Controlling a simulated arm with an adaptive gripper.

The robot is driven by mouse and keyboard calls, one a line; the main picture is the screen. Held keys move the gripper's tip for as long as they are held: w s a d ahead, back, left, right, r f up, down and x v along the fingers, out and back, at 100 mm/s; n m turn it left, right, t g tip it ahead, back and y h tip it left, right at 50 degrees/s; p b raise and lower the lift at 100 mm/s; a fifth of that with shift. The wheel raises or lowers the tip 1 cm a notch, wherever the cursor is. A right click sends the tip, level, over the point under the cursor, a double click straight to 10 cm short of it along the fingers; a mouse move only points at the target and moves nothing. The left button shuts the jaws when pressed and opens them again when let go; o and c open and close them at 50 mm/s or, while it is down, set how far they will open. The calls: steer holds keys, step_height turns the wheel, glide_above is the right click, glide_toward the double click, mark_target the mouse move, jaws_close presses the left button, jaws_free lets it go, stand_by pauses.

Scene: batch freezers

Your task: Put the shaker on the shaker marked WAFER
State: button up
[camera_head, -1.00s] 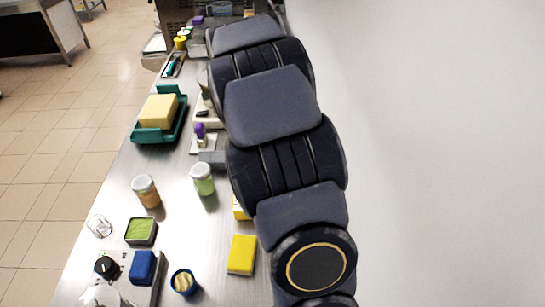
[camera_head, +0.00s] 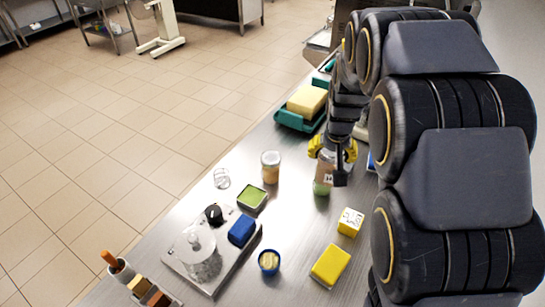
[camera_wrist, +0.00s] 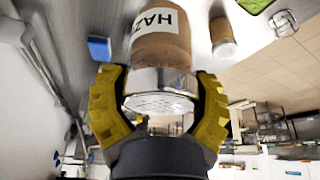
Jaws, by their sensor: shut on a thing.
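My gripper (camera_head: 333,150) has yellow fingers and is shut around a brown shaker with a white label (camera_head: 331,168). In the wrist view the label of this shaker (camera_wrist: 160,42) starts with "HAZ", and its perforated metal lid faces the camera. A jar with green contents (camera_head: 321,188) shows directly below the held shaker in the head view; whether they touch cannot be told. A jar with tan contents (camera_head: 270,168) stands apart to the left, and a similar jar shows in the wrist view (camera_wrist: 222,38). No WAFER marking is readable on either.
A teal dish with a yellow block (camera_head: 306,101) stands behind. In front are a green-filled tray (camera_head: 252,197), a blue block (camera_head: 241,230), a blue cup (camera_head: 269,262), a yellow box (camera_head: 330,266) and a yellow cube (camera_head: 350,222).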

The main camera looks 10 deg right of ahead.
steer(key=w+a+r+n+y, duration=0.1)
steer(key=w+a+r+n, duration=0.1)
steer(key=a, duration=0.3)
steer(key=w+a+r+n+y, duration=0.1)
steer(key=w+a+r+n, duration=0.15)
steer(key=a, duration=0.25)
glide_above(270, 155)
step_height(270, 155, down, 10)
steer(key=shift+f+n, duration=0.25)
steer(key=shift+f, duration=1.35)
steer(key=shift+f, duration=0.15)
steer(key=o, duration=1.2)
steer(key=shift+c, duration=0.2)
